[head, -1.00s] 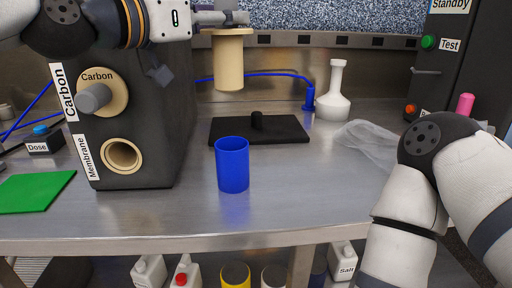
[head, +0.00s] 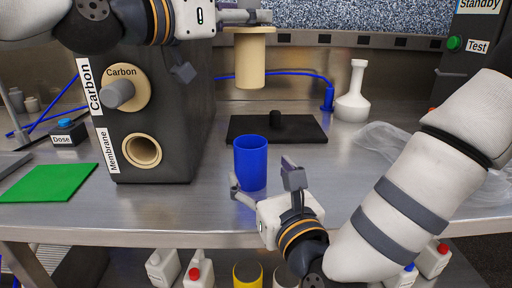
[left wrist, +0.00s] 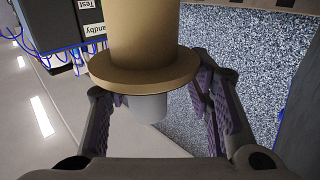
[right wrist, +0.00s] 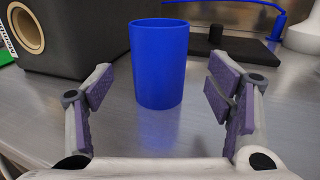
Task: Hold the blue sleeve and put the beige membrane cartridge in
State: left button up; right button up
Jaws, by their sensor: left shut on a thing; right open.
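The blue sleeve (head: 250,163) stands upright on the steel bench and looks open at the top. It also shows in the right wrist view (right wrist: 159,64), ahead of and between the spread fingers. My right gripper (head: 264,182) is open in front of the sleeve, its fingers apart from it. The beige membrane cartridge (head: 250,60) hangs upright, flange up, in the air behind and above the sleeve. My left gripper (head: 245,17) is shut on the cartridge's top end; in the left wrist view the cartridge's flange (left wrist: 145,70) hides part of the grip.
A dark housing (head: 165,110) with a Carbon cartridge and an empty Membrane hole (head: 142,150) stands left. A black plate with a peg (head: 300,128) lies behind the sleeve. A white flask (head: 353,100) and clear bag (head: 385,140) are at right. A green mat (head: 48,183) lies far left.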

aim_at(255, 166)
pick_arm(q)
jog(key=shift+r, duration=0.1)
pick_arm(e)
jog(key=x, duration=0.6)
jog(key=shift+w, duration=0.25)
jog(key=shift+c, duration=0.3)
jog(key=c, duration=1.2)
pick_arm(q)
notch_tip(255, 166, down, 19)
